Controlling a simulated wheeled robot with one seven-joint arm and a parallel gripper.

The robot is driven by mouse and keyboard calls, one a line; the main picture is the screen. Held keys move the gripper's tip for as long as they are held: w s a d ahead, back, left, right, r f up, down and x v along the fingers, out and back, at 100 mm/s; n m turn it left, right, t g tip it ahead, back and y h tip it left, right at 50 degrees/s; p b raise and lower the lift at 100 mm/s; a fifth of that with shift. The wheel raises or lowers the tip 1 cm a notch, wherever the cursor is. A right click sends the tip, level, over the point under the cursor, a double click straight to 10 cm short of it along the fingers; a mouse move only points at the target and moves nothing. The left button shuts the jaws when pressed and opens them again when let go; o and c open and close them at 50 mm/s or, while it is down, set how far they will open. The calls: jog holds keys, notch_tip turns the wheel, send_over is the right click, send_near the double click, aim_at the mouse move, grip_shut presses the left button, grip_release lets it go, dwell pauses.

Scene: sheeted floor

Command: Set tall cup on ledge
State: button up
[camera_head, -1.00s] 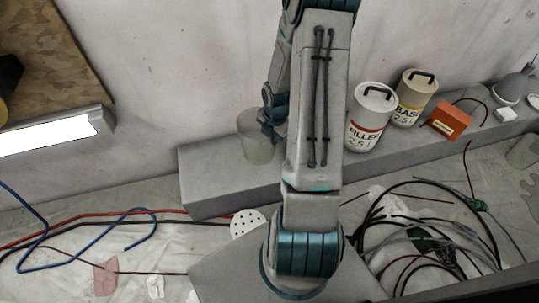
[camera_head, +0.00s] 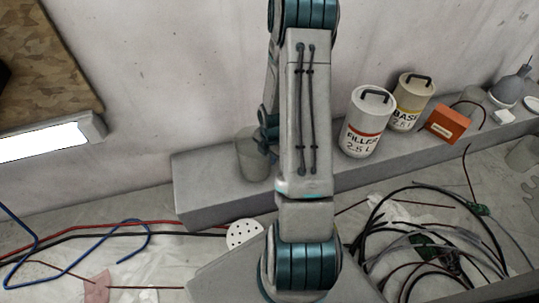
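The tall cup (camera_head: 250,158) is a plain grey-green cup, upright at the left part of the grey ledge (camera_head: 205,187). Its base appears at the ledge top; I cannot tell whether it touches. My gripper (camera_head: 268,146) is at the cup's right side, and the cup has moved together with it, so it is shut on the cup. The fingers are small and mostly hidden by the cup and my arm.
A FILLER can (camera_head: 367,124), a BASE can (camera_head: 414,100) and an orange box (camera_head: 446,124) stand on the ledge to the right. The ledge left of the cup is bare. Cables (camera_head: 430,240) and a white perforated disc (camera_head: 244,235) lie on the sheeted floor.

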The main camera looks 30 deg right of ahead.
notch_tip(320, 180, up, 12)
jog(key=p, duration=0.6)
jog(key=s+a+r+m+h, duration=0.1)
jog(key=s+a+r+m, duration=0.1)
jog(key=a+r+m, duration=0.4)
jog(key=s+a+r+m, duration=0.2)
jog(key=a+r+m, duration=0.15)
jog(key=r, duration=0.45)
jog(key=s+a+r+m, duration=0.7)
jog(key=s+r+m, duration=0.1)
jog(key=m, duration=0.3)
jog(key=shift+s+a+y, duration=0.4)
jog(key=shift+s, duration=0.15)
jog(key=shift+m, duration=0.25)
notch_tip(320, 180, up, 34)
jog(key=t+p, duration=0.2)
jog(key=p, duration=2.8)
jog(key=shift+d+p, duration=0.2)
jog(key=shift+p, duration=0.2)
jog(key=shift+r, duration=0.1)
